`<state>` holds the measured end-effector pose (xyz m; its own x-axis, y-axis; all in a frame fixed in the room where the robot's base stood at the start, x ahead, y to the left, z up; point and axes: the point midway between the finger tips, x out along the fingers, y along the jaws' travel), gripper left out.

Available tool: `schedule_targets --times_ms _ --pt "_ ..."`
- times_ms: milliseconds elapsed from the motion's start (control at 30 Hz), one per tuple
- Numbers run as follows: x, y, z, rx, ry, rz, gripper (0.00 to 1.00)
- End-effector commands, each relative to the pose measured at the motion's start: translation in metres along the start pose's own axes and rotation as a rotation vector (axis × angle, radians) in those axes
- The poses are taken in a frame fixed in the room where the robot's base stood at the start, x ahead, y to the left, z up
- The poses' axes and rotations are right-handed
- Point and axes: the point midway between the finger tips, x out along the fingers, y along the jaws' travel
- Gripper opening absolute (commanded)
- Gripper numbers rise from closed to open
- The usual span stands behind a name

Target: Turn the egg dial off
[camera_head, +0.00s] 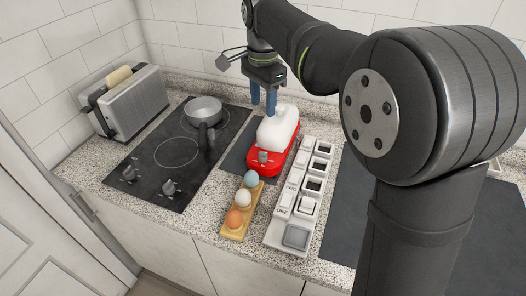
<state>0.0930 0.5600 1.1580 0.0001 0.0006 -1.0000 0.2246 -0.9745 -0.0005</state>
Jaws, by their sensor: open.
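A red egg cooker (256,167) with a white lid (278,126) stands on a dark mat in the middle of the counter. A small grey dial (263,157) is on its front face; its setting is too small to read. My gripper (263,104) has two blue fingers pointing down. It is open, with a gap between the fingers, and looks empty. The fingertips are near the back left of the white lid, away from the dial. I cannot tell whether they touch the lid.
A wooden holder (231,233) with three eggs stands just in front of the cooker. A white labelled tray (272,237) lies to the right. A black hob (147,177) with a grey pot (204,110) and a toaster (133,103) are left. My arm covers the right side.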

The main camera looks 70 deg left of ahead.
Motion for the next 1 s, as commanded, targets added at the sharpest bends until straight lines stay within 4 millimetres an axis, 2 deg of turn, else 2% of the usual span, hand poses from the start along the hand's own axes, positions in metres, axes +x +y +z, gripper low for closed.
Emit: schedule_targets --times_ms 167,267,800,1000 --pt "0.005 0.0 0.0 0.055 0.0 0.001 0.45" --pt "0.017 0.0 0.0 0.055 -0.001 0.003 0.45" --pt "0.131 0.001 0.0 0.052 -0.001 0.004 0.45" --pt "0.161 0.001 0.0 0.052 -0.001 0.002 0.45"
